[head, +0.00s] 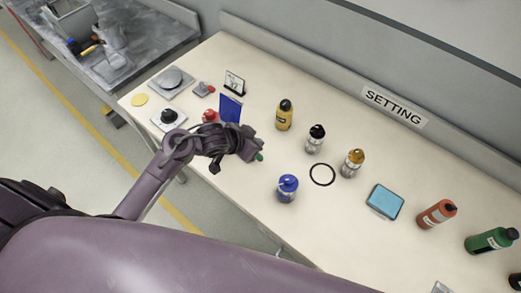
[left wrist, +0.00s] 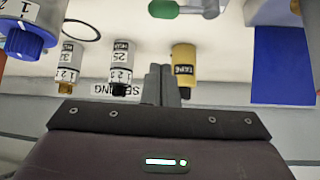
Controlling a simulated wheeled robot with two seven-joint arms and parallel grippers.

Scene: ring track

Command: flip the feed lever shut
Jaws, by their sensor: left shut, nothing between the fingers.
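My left gripper (head: 248,148) reaches in from the left over the table. In the left wrist view its two dark fingers (left wrist: 161,84) are together with nothing between them. A green rounded knob (head: 259,157) shows just past the gripper in the head view. It also shows at the top edge of the left wrist view (left wrist: 163,9), beside a pale part and apart from the fingertips. It may be the feed lever's knob; its base and its position are hidden. A red knob (head: 209,116) sits behind my wrist, partly covered. My right gripper is not in view.
A blue panel (head: 230,108) stands behind the gripper. A yellow bottle (head: 284,115), a blue-capped bottle (head: 287,189) and a black ring (head: 322,174) are to the right. A black-knobbed plate (head: 168,117) is at left. The back ledge reads SETTING (head: 394,107).

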